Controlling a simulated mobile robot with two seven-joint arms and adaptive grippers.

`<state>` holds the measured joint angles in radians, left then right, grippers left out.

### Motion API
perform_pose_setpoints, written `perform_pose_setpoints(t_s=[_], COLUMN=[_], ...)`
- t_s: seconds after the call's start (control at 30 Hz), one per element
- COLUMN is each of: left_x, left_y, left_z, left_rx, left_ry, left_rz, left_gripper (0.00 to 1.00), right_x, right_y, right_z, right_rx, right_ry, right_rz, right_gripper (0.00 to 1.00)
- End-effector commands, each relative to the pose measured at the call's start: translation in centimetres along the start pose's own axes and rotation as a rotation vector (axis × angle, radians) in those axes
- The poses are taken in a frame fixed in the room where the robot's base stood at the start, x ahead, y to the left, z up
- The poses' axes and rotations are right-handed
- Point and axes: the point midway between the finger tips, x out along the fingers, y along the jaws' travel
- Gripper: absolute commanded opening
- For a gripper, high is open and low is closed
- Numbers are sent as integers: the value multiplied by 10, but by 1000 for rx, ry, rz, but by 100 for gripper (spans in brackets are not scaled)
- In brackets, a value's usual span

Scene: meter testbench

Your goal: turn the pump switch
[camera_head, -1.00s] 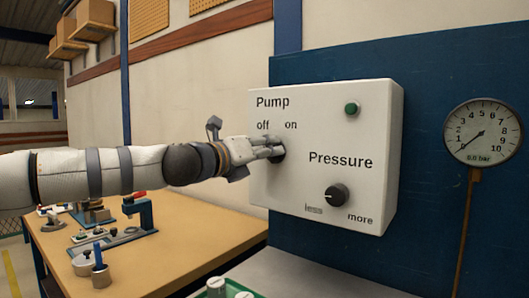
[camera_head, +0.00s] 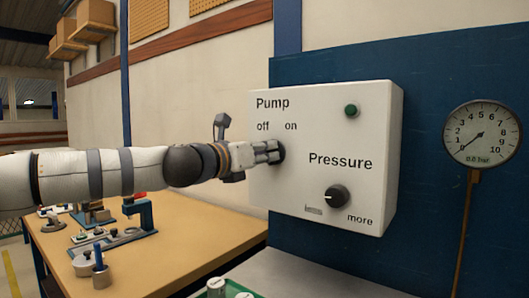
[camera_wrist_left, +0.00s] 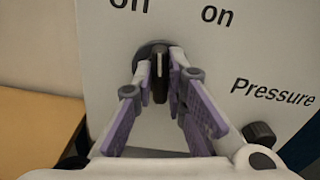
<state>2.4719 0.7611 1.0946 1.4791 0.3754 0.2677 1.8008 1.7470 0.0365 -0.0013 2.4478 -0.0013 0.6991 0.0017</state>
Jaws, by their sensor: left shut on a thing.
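The pump switch is a dark round knob with a raised grip bar (camera_wrist_left: 160,75) under the words "off" and "on" on the white control box (camera_head: 300,185). In the head view only its dark rim (camera_head: 281,150) shows beside my fingers. My left gripper (camera_head: 272,151) reaches in from the left and is shut on the grip bar. In the left wrist view its two fingertips (camera_wrist_left: 160,70) stand on either side of the bar, which points nearly straight up in that picture. My right gripper is not in view.
The pressure knob (camera_head: 337,196) sits lower right on the box, a green button (camera_head: 352,111) above it. A gauge (camera_head: 483,134) at right reads 0.0 bar. A wooden workbench (camera_head: 190,230) with tools stands below my left arm.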

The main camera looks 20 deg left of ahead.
Motion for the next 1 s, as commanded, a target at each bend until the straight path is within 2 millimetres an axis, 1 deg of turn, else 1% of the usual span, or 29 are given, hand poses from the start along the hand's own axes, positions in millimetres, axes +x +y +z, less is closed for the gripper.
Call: perform_pose_setpoints(t_s=[0.2, 0.5, 0.7, 1.0], left_x=[0, 0, 0, 0], left_y=[-1, -2, -3, -3], left_z=[1, 0, 0, -1], left_rx=[204, 463, 594, 704], left_ry=[0, 0, 0, 0], left_rz=[0, 0, 0, 0], left_gripper=[0, 0, 0, 0], right_x=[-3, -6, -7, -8], right_y=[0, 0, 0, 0], right_z=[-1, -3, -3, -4], right_rx=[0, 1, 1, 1], right_ry=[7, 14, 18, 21], right_rz=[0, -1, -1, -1], right_gripper=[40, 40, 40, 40])
